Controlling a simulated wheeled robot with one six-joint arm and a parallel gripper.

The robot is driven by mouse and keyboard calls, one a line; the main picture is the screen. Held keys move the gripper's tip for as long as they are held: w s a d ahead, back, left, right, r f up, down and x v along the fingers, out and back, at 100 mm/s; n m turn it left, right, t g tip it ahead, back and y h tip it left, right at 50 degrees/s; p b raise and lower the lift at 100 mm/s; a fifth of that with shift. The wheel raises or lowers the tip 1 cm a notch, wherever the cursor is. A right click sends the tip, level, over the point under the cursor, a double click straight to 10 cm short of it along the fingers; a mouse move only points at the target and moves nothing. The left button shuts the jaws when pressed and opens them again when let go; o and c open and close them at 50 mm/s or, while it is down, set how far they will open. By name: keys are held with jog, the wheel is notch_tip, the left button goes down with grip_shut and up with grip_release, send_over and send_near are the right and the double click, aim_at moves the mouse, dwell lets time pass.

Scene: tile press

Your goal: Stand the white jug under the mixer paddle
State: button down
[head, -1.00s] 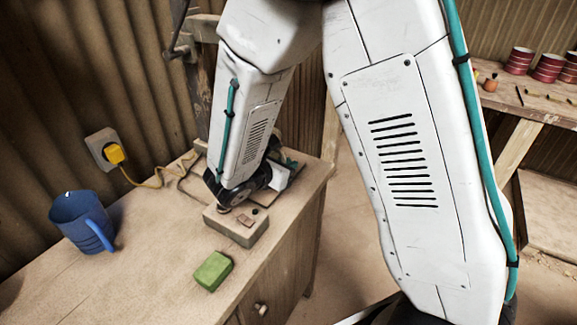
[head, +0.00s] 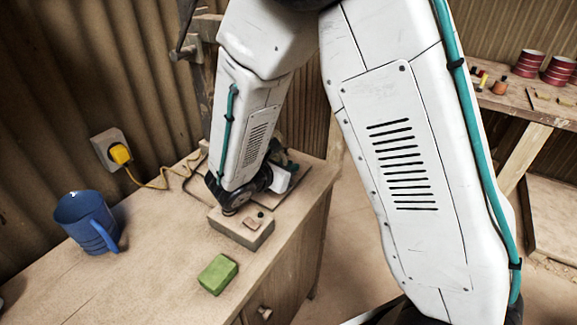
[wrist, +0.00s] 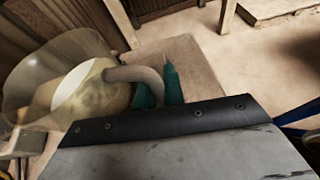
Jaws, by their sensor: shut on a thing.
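The white jug (wrist: 75,100) looks cream-coloured in the wrist view, at the left, with its wide mouth showing and its handle (wrist: 135,75) pointing right. The teal fingertips of my gripper (wrist: 159,90) are shut on that handle. In the head view my arm hides most of the gripper and jug, at the far end of the bench. I cannot make out the mixer paddle, and I cannot tell how the jug stands to it or whether it touches the bench.
On the bench (head: 150,265) are a blue mug (head: 85,222), a green block (head: 217,274) and a box with a small knob (head: 240,232) close to my arm. A yellow plug (head: 120,153) trails a cable along the wall. Bare bench lies between mug and block.

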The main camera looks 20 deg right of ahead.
jog(key=shift+f, duration=0.1)
jog(key=c, duration=1.4)
grip_release()
jog(key=shift+s, duration=0.1)
jog(key=v, duration=0.7)
jog(key=shift+s+a, duration=0.15)
jog(key=shift+a, duration=0.2)
jog(key=s+m+g, duration=0.1)
jog(key=s+d+m+g, duration=0.1)
jog(key=s+m, duration=0.1)
jog(key=s+d+m+g, duration=0.1)
jog(key=s, duration=0.1)
jog(key=shift+s+d+f+m+g, duration=0.1)
jog(key=shift+s+d+m+g, duration=0.05)
jog(key=shift+s+m+g, duration=0.15)
jog(key=s+d+r+m+g+y, duration=0.1)
jog(key=s+d+r+m+y, duration=0.2)
jog(key=s+r+m+y, duration=0.2)
jog(key=s+d+r+m+g+y, duration=0.1)
jog(key=s+d+r+m+y, duration=0.3)
jog(key=s+r+m, duration=0.6)
jog(key=s+m+y, duration=0.2)
jog(key=s+m, duration=0.2)
jog(key=shift+d+y, duration=0.3)
